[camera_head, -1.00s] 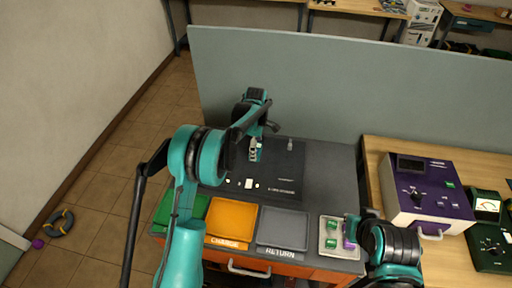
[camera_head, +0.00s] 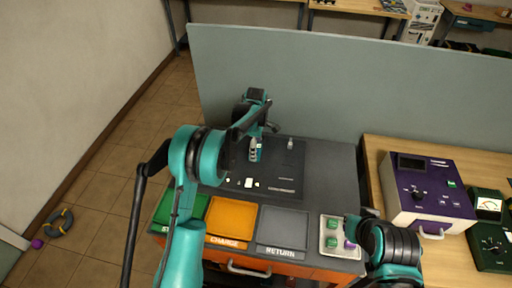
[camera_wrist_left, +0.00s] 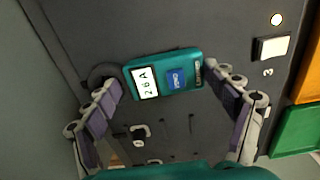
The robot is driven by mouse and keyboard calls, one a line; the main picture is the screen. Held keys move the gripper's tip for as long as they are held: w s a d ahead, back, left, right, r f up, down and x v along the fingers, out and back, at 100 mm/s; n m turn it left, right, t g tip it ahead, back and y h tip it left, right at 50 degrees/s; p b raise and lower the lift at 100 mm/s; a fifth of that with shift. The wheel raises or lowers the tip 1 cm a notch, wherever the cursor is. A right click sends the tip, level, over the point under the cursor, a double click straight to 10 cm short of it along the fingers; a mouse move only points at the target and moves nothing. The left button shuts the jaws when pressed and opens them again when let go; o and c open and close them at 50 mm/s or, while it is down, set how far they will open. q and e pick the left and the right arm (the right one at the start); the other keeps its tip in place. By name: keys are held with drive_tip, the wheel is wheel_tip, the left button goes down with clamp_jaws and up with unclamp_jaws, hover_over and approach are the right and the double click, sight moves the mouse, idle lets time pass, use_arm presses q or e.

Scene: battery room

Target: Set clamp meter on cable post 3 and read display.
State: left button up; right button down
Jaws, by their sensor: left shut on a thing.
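The clamp meter (camera_wrist_left: 178,79) is a teal box with a blue label and a white display (camera_wrist_left: 145,82) that looks like 26 A; I cannot tell whether there is a decimal point. My left gripper (camera_wrist_left: 163,76) is shut on the meter, a finger at each end. A dark ring-like part (camera_wrist_left: 103,75) lies beside its display end; whether it encloses a post cannot be told. A 3 is printed on the dark panel (camera_wrist_left: 225,30) by a white square (camera_wrist_left: 272,47) and a lit lamp (camera_wrist_left: 277,20). My right gripper (camera_head: 350,232) is over the small tray; its fingers are unclear.
Green, orange and grey trays (camera_head: 283,222) line the bench front, beside the light tray (camera_head: 326,254) with green pieces. A short grey post (camera_head: 290,144) stands on the panel. A purple instrument (camera_head: 430,190) is at right. A grey partition (camera_head: 340,90) closes the back.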

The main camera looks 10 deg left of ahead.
use_arm(q)
drive_tip(key=o, duration=1.1)
wheel_tip(320, 180, up, 11)
drive_tip(key=p, duration=0.6)
drive_tip(key=shift+s, duration=0.1)
